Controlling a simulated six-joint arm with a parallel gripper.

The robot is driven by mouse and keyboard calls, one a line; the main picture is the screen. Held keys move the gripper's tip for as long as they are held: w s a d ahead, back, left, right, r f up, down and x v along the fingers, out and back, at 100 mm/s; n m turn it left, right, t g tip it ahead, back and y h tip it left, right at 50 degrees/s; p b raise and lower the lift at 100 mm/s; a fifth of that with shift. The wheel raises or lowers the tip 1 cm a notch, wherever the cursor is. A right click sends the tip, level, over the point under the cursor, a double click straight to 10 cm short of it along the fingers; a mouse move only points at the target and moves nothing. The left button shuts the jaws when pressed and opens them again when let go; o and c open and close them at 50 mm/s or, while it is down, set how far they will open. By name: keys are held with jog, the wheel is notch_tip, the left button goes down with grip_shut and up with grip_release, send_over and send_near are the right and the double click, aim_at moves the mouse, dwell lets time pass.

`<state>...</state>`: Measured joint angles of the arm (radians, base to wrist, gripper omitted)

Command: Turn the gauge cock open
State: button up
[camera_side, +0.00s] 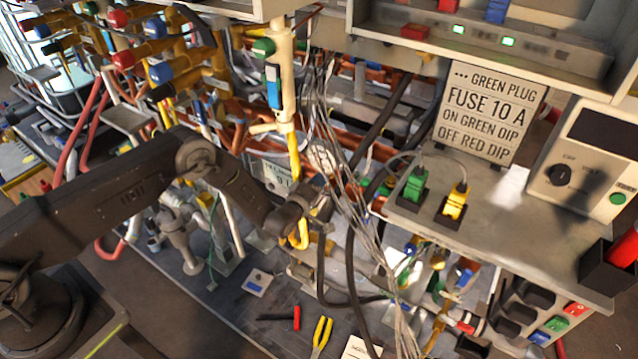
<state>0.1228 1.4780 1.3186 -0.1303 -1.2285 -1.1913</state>
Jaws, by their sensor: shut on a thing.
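My gripper (318,207) is at the middle of the picture, low in front of the pipework, at the end of my dark arm coming from the left. It is shut at a small yellow bent part (301,236), which I take to be the gauge cock's handle. The jaws and wrist hide most of the cock's body and the exact contact. A pale plate with lettering (270,175), partly covered by my wrist, is just behind to the left. A yellow pipe (293,158) comes down from a cream vertical pipe (282,80) above the gripper.
Thin loose wires (350,190) and a black hose (352,270) hang close on the gripper's right. A grey shelf (500,225) at right carries a green plug (413,187) and a yellow plug (455,202). Yellow-handled pliers (321,332) lie below. Dense pipes and valves fill the upper left.

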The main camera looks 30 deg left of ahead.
jog(key=shift+n, duration=0.3)
jog(key=o, duration=0.9)
jog(key=shift+r, duration=0.1)
